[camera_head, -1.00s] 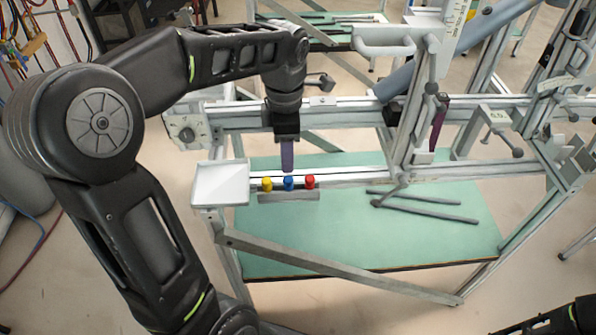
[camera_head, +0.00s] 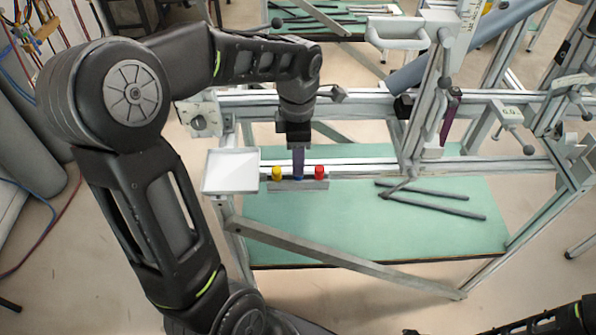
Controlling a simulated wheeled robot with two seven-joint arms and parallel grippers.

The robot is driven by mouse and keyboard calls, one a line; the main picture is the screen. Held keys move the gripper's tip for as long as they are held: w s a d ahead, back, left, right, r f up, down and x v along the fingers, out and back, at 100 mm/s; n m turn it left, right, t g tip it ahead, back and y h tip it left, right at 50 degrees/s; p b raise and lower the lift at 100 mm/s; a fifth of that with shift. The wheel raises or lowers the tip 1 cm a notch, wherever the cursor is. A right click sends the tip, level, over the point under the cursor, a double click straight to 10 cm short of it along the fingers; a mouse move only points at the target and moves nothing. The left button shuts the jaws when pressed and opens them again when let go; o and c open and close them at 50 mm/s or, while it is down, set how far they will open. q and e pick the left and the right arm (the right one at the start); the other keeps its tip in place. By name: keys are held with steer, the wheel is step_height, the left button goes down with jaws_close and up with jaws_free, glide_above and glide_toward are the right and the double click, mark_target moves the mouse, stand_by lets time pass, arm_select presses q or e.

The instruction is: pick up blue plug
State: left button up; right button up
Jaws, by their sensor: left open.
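The blue plug (camera_head: 298,178) stands in a short grey holder strip (camera_head: 312,186) on the frame's lower rail, between the yellow plug (camera_head: 277,173) and the red plug (camera_head: 319,173). My left gripper (camera_head: 298,174) points down right over the blue plug, its purple fingers hiding most of it. Only a little blue shows at the fingertips. The jaws are open; whether the fingers touch the plug is not clear. My right gripper is not in view; only a bit of my right arm shows at the bottom right corner.
A white tray (camera_head: 231,171) sits at the left end of the rail. Dark rods (camera_head: 436,201) lie on the green tabletop (camera_head: 360,225). A clamp post (camera_head: 427,110) rises right of the plugs. The upper rail (camera_head: 360,106) runs behind my left wrist.

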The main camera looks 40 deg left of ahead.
arm_select(q)
step_height(320, 180, down, 4)
steer(key=shift+r, duration=0.2)
steer(key=shift+c, duration=0.4)
jaws_close()
stand_by(0.4)
